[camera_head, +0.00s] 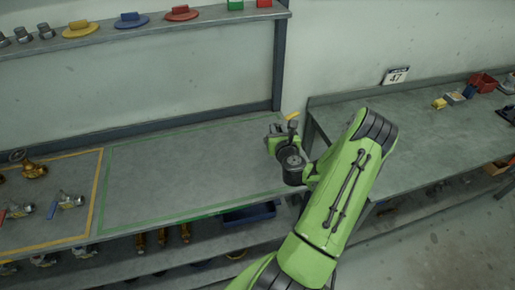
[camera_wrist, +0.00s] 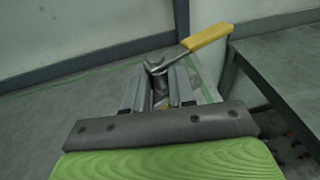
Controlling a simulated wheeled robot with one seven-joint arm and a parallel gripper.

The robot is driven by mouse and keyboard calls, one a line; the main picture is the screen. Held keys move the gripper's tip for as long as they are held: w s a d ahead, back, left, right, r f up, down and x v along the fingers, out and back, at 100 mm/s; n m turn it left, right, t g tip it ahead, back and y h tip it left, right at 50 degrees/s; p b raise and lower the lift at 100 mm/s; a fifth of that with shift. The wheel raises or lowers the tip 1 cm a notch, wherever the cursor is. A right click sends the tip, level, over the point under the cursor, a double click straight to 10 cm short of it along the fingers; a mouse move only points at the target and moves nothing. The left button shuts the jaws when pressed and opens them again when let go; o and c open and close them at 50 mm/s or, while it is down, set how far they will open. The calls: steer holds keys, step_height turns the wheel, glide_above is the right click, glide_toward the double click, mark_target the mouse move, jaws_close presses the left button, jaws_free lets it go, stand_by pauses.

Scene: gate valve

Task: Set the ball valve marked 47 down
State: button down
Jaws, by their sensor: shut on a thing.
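My gripper (camera_head: 277,134) is shut on a ball valve with a yellow lever (camera_head: 292,117), near the right end of the green-outlined area (camera_head: 180,165) on the left bench. In the wrist view the valve's metal body sits between my gripper's two fingers (camera_wrist: 160,88), and its yellow lever (camera_wrist: 207,37) points up and to the right. I cannot see a mark on the valve. My fingers hide its lower part, so I cannot tell whether it touches the bench. A plate marked 47 (camera_head: 396,76) stands at the back of the right bench.
The green-outlined area is bare to the left of my gripper. A yellow-outlined area (camera_head: 97,190) at the left holds valves with red and blue levers (camera_head: 68,201). A dark post (camera_head: 280,65) and the right bench (camera_head: 430,125) are close by. An upper shelf (camera_head: 140,27) holds flanges.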

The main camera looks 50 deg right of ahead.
steer(key=f+b, duration=0.1)
steer(key=f, duration=0.3)
steer(key=f+b, duration=0.2)
steer(key=f, duration=0.2)
steer(key=shift+w+d+f, duration=0.1)
steer(key=shift+w+d, duration=0.1)
steer(key=shift+f, duration=0.15)
steer(key=c, duration=0.9)
jaws_free()
